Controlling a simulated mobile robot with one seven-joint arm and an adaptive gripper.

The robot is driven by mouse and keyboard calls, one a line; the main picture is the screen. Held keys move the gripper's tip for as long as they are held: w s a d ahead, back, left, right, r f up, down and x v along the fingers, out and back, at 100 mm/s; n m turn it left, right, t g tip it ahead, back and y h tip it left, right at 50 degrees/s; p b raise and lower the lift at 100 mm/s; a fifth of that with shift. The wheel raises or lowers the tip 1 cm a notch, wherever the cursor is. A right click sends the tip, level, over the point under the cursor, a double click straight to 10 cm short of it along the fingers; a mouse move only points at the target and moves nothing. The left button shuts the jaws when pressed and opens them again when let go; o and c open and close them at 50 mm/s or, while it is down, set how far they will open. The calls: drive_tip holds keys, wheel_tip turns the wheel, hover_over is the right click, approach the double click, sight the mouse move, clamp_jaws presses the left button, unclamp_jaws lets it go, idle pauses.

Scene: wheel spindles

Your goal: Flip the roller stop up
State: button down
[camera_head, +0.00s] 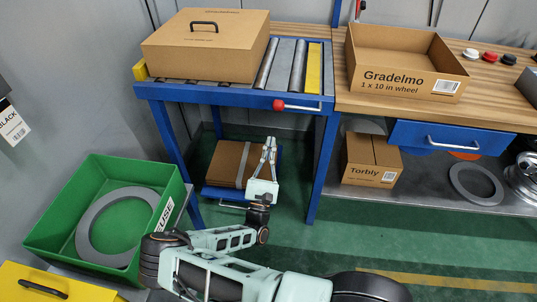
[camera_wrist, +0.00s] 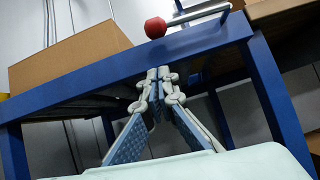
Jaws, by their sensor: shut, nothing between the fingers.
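A metal lever with a red ball knob (camera_head: 279,105) is on the front edge of the blue roller table (camera_head: 230,98). Its rod runs to the right along the frame. The knob (camera_wrist: 155,27) also shows at the top of the wrist view. I take this lever for the roller stop; I cannot tell its exact linkage. My gripper (camera_head: 269,141) is in front of the table and below the knob in the head view, pointing up. In the wrist view its fingertips (camera_wrist: 159,74) meet, empty, just below the knob in the picture and apart from it.
A closed cardboard box (camera_head: 206,48) sits on the rollers, left of a yellow bar (camera_head: 314,68). Flat cardboard (camera_head: 229,163) lies on a shelf under the table. A green crate (camera_head: 52,222) stands left. An open Gradelmo box (camera_head: 405,62) is on the wooden bench at right.

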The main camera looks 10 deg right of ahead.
drive_tip(key=w+d+r, duration=0.2)
drive_tip(key=w+r, duration=0.1)
drive_tip(key=r, duration=0.3)
drive_tip(key=shift+w+r, duration=0.2)
drive_tip(key=shift+w, duration=0.15)
drive_tip(key=shift+a+r, duration=0.1)
drive_tip(key=shift+a+r+m+g+h+p, duration=0.1)
drive_tip(key=shift+r+m+g+h+p, duration=0.1)
drive_tip(key=shift+m+h+p, duration=0.15)
drive_tip(key=shift+r+m+g+h+p, duration=0.1)
drive_tip(key=shift+r+m+h, duration=0.15)
drive_tip(key=shift+m, duration=0.2)
